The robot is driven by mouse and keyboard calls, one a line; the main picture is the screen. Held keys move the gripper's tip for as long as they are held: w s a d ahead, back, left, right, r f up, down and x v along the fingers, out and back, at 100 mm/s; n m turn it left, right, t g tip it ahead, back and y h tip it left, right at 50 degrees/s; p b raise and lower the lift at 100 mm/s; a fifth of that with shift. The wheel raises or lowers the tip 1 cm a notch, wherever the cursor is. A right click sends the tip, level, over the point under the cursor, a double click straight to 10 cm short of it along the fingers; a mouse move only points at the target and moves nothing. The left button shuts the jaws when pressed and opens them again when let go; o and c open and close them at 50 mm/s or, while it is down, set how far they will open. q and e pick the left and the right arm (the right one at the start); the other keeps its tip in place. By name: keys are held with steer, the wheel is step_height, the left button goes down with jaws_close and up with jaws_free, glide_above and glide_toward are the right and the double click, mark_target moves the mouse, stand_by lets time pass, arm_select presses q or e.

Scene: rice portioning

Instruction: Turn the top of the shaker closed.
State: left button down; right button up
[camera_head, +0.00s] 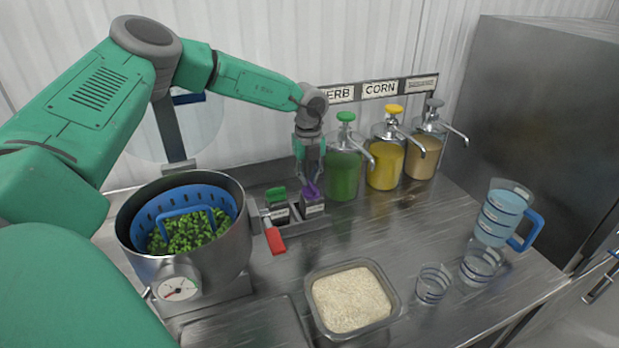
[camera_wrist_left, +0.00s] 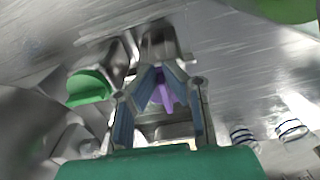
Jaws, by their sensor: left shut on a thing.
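Two small shakers stand side by side in a metal holder on the counter. The shaker with the purple top (camera_head: 312,190) is on the right, and the one with the green top (camera_head: 276,194) is on the left. My left gripper (camera_head: 311,184) reaches down from above and is shut on the purple top. In the left wrist view the purple top (camera_wrist_left: 162,96) shows between the two blue-padded fingers. The green top (camera_wrist_left: 88,88) is left of the fingers there. The fingers hide part of the purple top, so I cannot tell how it is turned. My right gripper is not in view.
Pump dispensers (camera_head: 343,170) stand behind right. A rice tray (camera_head: 312,318), two glasses (camera_head: 433,284) and a jug (camera_head: 500,215) are in front and right.

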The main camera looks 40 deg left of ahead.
arm_select(q)
steer(key=shift+s+f, duration=0.35)
steer(key=shift+f, duration=0.1)
stand_by(0.5)
steer(key=c, duration=1.9)
jaws_free()
steer(key=shift+c, duration=0.2)
steer(key=shift+a, duration=0.1)
steer(key=shift+s, duration=0.1)
steer(key=shift+r+p, duration=1.3)
steer(key=shift+r, duration=0.45)
steer(key=shift+w+r, duration=0.2)
steer(key=shift+r, duration=0.6)
step_height(320, 180, up, 11)
steer(key=shift+r, duration=0.2)
